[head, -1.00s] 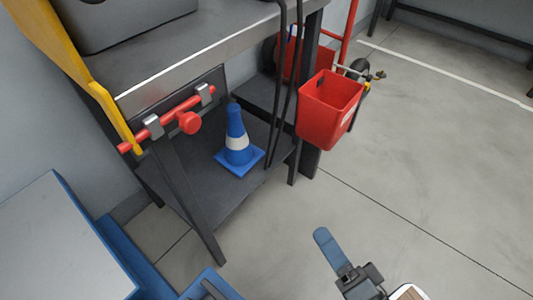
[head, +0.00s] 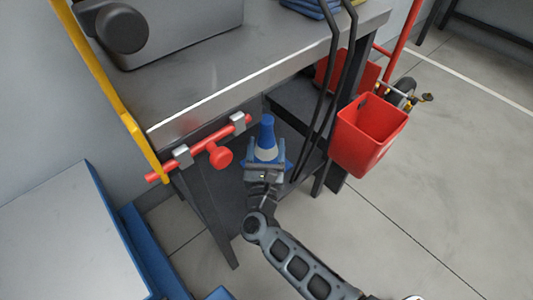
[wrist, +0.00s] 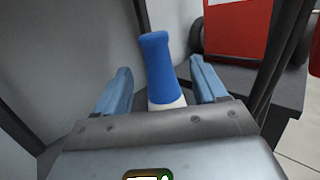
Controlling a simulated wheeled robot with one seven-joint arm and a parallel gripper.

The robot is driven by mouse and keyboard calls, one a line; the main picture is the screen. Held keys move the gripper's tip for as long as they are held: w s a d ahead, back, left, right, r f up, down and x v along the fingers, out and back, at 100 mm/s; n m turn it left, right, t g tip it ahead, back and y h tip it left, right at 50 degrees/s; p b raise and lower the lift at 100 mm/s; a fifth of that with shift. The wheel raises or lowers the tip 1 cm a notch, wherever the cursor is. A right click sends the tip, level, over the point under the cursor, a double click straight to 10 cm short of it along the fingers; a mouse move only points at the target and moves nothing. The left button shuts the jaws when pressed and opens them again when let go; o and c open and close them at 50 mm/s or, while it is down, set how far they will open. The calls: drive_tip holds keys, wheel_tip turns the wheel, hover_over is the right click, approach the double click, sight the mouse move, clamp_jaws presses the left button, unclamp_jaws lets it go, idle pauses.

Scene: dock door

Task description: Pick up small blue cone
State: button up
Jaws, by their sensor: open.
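The small blue cone (head: 267,136) with a white band stands upright on the lower shelf (head: 222,190) of the metal bench. My gripper (head: 265,168) is in front of the cone and hides its lower part in the head view. In the wrist view the cone (wrist: 156,62) rises between the two blue fingers of my gripper (wrist: 160,85), which are open on either side of it. Gaps show between the cone and both fingers. The cone's base is hidden behind the gripper body in the wrist view.
A red bar with a knob (head: 220,156) runs along the bench's left front. Black upright tubes (head: 327,95) stand right of the cone, with a red bin (head: 368,135) beyond them. The bench top (head: 210,90) overhangs the shelf. Open floor (head: 440,190) lies right.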

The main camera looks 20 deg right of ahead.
sight(266, 131)
drive_tip(key=shift+a+b+x, duration=0.1)
drive_tip(key=shift+b+x, duration=0.25)
drive_tip(key=shift+x, duration=1.4)
drive_tip(key=shift+a+b+x, duration=0.15)
drive_tip(key=shift+b+x, duration=0.15)
drive_tip(key=shift+x, duration=1.45)
clamp_jaws()
drive_tip(key=shift+w+r, duration=0.1)
